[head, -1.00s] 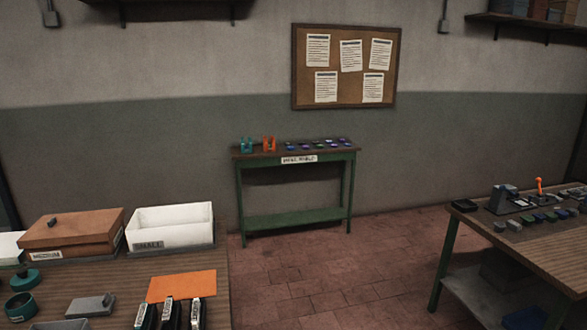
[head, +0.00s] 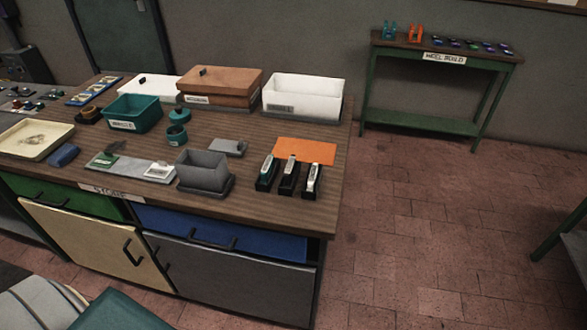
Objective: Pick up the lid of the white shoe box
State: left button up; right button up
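A white box with a flat white lid (head: 155,84) and a small dark knob sits at the back of the wooden workbench, left of the brown box. The brown box partly hides its right side. A second white box (head: 303,97), open and without a lid, stands at the bench's back right corner on a dark base, with a label on its front. Neither of my grippers is in view.
The wooden workbench (head: 235,185) also holds a brown lidded box (head: 222,84), a teal bin (head: 135,112), a grey open box (head: 202,170), several staplers and an orange sheet (head: 305,150).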

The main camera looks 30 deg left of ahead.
aim_at(163, 86)
jog(key=u, duration=1.7)
